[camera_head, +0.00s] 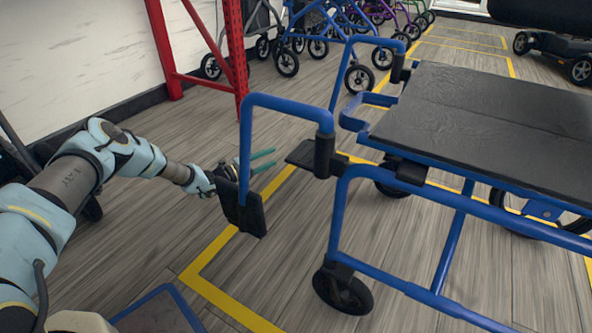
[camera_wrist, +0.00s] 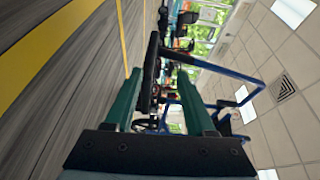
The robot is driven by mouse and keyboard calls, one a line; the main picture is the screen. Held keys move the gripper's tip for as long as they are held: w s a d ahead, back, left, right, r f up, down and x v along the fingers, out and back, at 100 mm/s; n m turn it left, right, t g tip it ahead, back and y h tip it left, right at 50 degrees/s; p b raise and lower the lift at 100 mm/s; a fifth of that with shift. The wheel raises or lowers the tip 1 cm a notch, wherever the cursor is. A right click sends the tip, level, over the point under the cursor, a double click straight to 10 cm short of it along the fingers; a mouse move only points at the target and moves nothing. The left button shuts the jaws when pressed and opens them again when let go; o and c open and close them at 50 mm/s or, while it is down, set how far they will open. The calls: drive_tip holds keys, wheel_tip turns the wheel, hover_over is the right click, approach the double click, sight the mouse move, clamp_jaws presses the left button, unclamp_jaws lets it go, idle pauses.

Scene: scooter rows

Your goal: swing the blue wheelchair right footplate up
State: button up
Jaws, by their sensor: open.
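The blue wheelchair (camera_head: 345,205) stands at the right, its front toward the left. Its right footplate (camera_head: 303,153), the far one, is a black plate lying roughly flat at the foot of the far hanger. The near footplate (camera_head: 240,208) stands upright. My gripper (camera_head: 268,160) is open, its teal fingers pointing right, with the tips just short of the right footplate's outer edge. In the wrist view, which is rolled sideways, a dark edge that looks like the right footplate (camera_wrist: 150,70) shows between the fingers (camera_wrist: 160,85), ahead of them. No contact is visible.
The near hanger and upright footplate partly hide my gripper in the head view. A red rack post (camera_head: 235,60) stands behind my arm. Several other walkers (camera_head: 320,25) line the back. Yellow lines (camera_head: 210,285) mark the floor, and open floor lies left of the wheelchair.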

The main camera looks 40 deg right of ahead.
sight(296, 151)
drive_tip(key=shift+m+g, duration=0.4)
drive_tip(key=d+b, duration=0.2)
drive_tip(key=d, duration=0.1)
drive_tip(key=s+d+f+b, duration=0.1)
drive_tip(key=d, duration=0.2)
drive_tip(key=s+d+f+b, duration=0.1)
drive_tip(key=d+b, duration=0.1)
drive_tip(key=d, duration=0.1)
drive_tip(key=shift+s+d+f+b, duration=0.25)
drive_tip(key=shift+b, duration=0.1)
drive_tip(key=shift+d+r, duration=0.2)
drive_tip(key=shift+d, duration=0.5)
drive_tip(key=shift+s, duration=0.1)
drive_tip(key=shift+c, duration=0.2)
clamp_jaws()
